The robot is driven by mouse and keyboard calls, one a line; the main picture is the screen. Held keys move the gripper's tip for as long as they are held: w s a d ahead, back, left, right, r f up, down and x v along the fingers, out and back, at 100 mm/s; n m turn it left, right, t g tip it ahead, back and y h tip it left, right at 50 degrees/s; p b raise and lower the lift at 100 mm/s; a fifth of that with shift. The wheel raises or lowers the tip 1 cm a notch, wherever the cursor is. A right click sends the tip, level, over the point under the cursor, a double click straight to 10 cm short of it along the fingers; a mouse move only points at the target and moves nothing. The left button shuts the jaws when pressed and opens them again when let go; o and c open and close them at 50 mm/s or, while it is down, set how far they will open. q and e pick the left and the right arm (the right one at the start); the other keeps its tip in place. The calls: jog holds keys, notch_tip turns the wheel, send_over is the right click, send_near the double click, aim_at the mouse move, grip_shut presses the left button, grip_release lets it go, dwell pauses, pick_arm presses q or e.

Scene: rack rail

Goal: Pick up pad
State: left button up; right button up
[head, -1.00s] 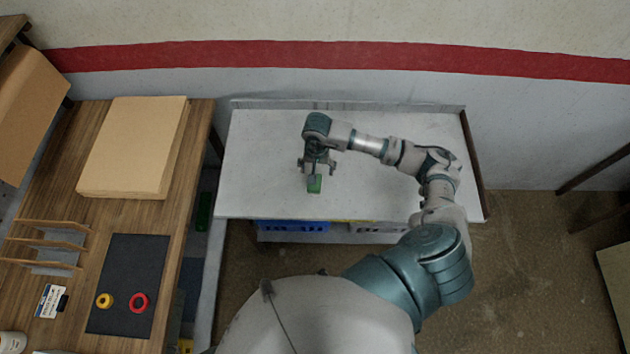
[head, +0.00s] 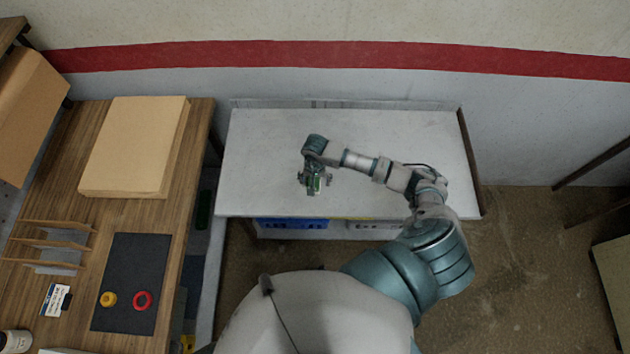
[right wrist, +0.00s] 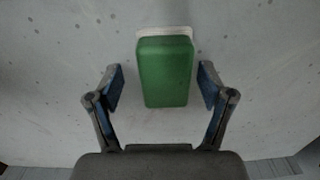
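The pad is a green block with a pale strip along its far edge. It lies on the light grey table (head: 400,140), near the front edge. In the right wrist view the pad (right wrist: 165,72) sits between and slightly ahead of the two fingertips, with a gap on each side. My right gripper (right wrist: 160,90) is open around it. In the head view the right gripper (head: 316,187) is over the pad and hides most of it; only a bit of green shows between the fingers. My left gripper is not in view.
A wooden bench (head: 190,150) on the left holds a cardboard box (head: 135,145), a dark mat (head: 130,265), a yellow ring (head: 108,299) and a red ring (head: 142,300). A blue crate (head: 290,223) is below the grey table. The tabletop around the gripper is clear.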

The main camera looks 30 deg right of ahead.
jog(key=shift+a, duration=0.35)
jog(key=c, duration=1)
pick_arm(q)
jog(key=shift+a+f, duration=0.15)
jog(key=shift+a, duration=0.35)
pick_arm(e)
jog(key=shift+a+r, duration=0.15)
jog(key=shift+c, duration=0.2)
